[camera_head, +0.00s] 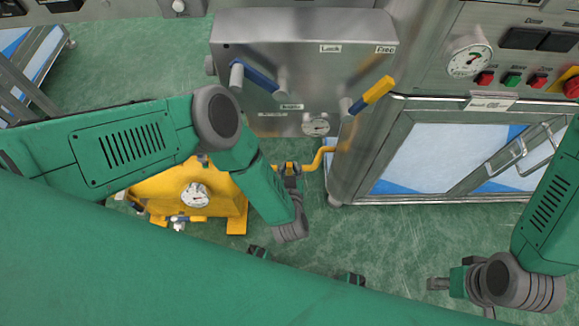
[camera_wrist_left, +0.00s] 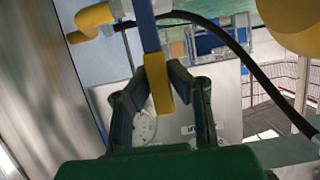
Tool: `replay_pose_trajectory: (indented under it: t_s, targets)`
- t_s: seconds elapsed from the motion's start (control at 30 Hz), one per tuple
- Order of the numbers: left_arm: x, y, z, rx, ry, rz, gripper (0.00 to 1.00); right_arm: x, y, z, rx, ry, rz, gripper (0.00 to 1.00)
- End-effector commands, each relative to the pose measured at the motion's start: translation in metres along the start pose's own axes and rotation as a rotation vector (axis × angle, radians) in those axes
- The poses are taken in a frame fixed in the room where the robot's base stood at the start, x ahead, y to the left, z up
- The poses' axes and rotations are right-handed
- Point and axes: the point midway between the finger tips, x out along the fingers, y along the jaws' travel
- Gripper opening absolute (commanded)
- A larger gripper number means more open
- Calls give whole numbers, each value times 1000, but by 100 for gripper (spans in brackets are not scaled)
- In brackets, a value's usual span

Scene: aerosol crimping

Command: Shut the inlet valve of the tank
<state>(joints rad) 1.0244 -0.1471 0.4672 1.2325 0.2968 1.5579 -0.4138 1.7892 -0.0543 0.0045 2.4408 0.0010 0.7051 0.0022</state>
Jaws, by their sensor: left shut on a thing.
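The yellow tank (camera_head: 212,204) stands on the green floor at the left, with a round gauge (camera_head: 195,195) on it. My left gripper (camera_head: 289,170) is beside the tank, at the pipe. In the left wrist view it is shut on the yellow end of a blue valve handle (camera_wrist_left: 158,84), which lies between its fingers. A gauge and a partly readable label plate (camera_wrist_left: 197,130) show behind the fingers. The valve body is hidden. My right gripper (camera_head: 445,284) is low at the right, away from the tank; its jaw opening is unclear.
A steel panel (camera_head: 300,50) above the tank carries two levers, one blue (camera_head: 255,78) and one blue with a yellow end (camera_head: 371,94). A steel cabinet (camera_head: 440,160) with a gauge and buttons stands at the right. Green floor is open between.

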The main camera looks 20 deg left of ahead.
Motion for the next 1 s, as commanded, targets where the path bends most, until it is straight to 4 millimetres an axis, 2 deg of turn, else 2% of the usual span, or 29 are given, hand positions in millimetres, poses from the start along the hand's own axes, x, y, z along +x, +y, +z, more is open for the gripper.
replay_pose_trajectory:
  t_s: [0.03,0.37,0.4,0.43,0.8,0.87,1.0]
  targets:
    - [-6,2,8,4,-22,7,0,0,0,0,0,0,0,40]
    - [-6,2,8,6,-23,5,0,0,0,0,0,0,0,40]
    - [-6,2,8,6,-23,6,27,0,0,0,0,0,0,40]
    - [-6,2,8,5,-22,5,35,0,0,0,0,0,0,40]
    - [-5,1,4,3,-10,2,35,-1,0,1,0,2,1,40]
    - [-10,2,4,4,-12,4,35,-1,0,2,0,2,1,40]
    - [-32,5,6,7,-17,7,35,-1,0,2,0,2,0,40]
